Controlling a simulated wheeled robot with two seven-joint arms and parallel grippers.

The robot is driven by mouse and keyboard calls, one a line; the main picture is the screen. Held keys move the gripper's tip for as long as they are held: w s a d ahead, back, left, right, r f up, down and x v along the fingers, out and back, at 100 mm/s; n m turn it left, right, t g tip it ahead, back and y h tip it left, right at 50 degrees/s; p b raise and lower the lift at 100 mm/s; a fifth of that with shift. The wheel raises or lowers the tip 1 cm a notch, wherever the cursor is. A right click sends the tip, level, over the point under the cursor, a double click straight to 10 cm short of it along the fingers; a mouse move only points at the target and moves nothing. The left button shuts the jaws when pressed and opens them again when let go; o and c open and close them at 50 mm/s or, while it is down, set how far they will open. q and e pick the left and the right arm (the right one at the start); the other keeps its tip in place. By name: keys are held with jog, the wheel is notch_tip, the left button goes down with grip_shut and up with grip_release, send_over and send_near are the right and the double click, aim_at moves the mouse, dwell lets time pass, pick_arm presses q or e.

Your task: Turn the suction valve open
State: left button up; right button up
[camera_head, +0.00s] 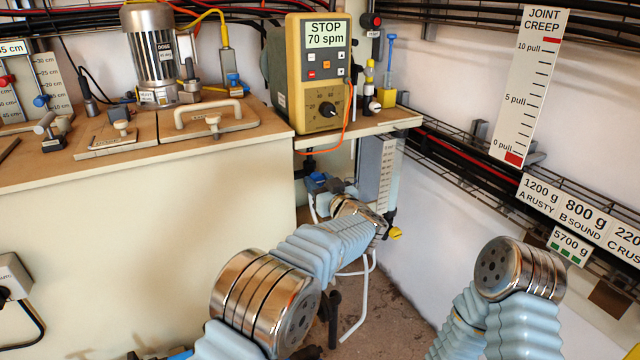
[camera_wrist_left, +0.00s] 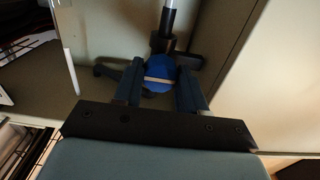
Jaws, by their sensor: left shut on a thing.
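The suction valve shows in the left wrist view as a round blue knob (camera_wrist_left: 160,72) with a pale bar across it, on a dark fitting below a vertical pipe. My left gripper (camera_wrist_left: 160,88) has its two dark fingers on either side of the knob, shut on it. In the head view my left gripper (camera_head: 322,184) is under the bench's right end, small and partly hidden behind my own wrist. The valve's fine position cannot be told there. My right arm shows at the lower right of the head view, but its gripper is out of view.
A yellow pump controller (camera_head: 310,72) reading "STOP 70 spm" stands on the bench (camera_head: 200,165) above my left gripper. A clear graduated column (camera_head: 386,175) is close to its right. White tubing (camera_head: 366,290) hangs below. Cable trays (camera_head: 450,165) line the right wall.

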pick_arm(q)
jog(key=shift+n, duration=0.3)
jog(key=n+b, duration=0.2)
jog(key=n, duration=0.2)
jog(key=shift+f+n, duration=0.15)
jog(key=shift+n, duration=0.15)
jog(key=n+b, duration=0.1)
jog(key=n, duration=0.1)
jog(key=shift+n+b, duration=0.3)
jog(key=shift+b, duration=0.1)
jog(key=n+b, duration=0.4)
jog(key=n, duration=0.2)
jog(key=shift+f, duration=0.1)
jog(key=shift+n+b, duration=1.1)
jog(key=shift+n, duration=0.9)
jog(key=o, duration=1.1)
jog(key=shift+r, duration=0.2)
jog(key=shift+c, duration=0.2)
jog(key=v, duration=1.4)
